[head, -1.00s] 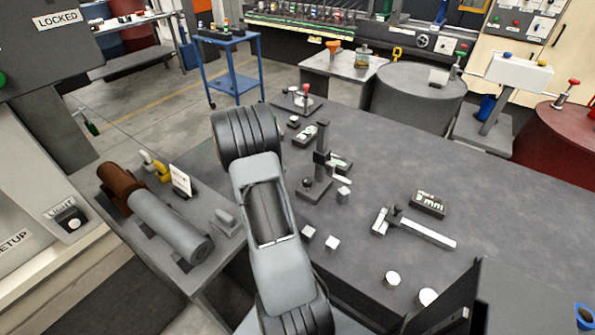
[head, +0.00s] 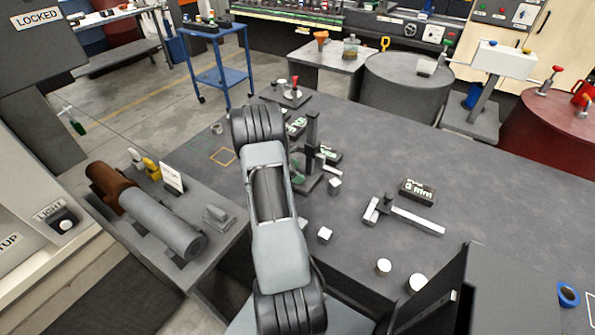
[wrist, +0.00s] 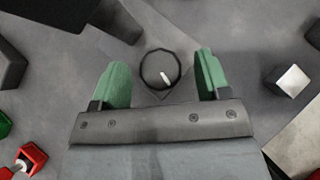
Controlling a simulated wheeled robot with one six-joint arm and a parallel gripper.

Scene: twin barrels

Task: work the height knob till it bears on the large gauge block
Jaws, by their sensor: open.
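The height stand (head: 312,130) is a dark upright post on a dark base, with a pale arm reaching out to the right, on the grey bench. The height knob (wrist: 160,68) is a round black dial with a white mark. In the wrist view my gripper (wrist: 161,72) is open, its green fingers on either side of the knob with gaps to both. A small silvery block (head: 335,186) is near the stand's right side. A silvery block also shows right of my gripper in the wrist view (wrist: 292,80). I cannot tell which block is the large one.
More pale blocks (head: 325,234), short cylinders (head: 384,265), a T-shaped metal piece (head: 415,220) and a dark labelled case (head: 418,191) lie to the right. A lower bench with a grey cylinder (head: 165,222) is at left. The bench's right-hand area is mostly clear.

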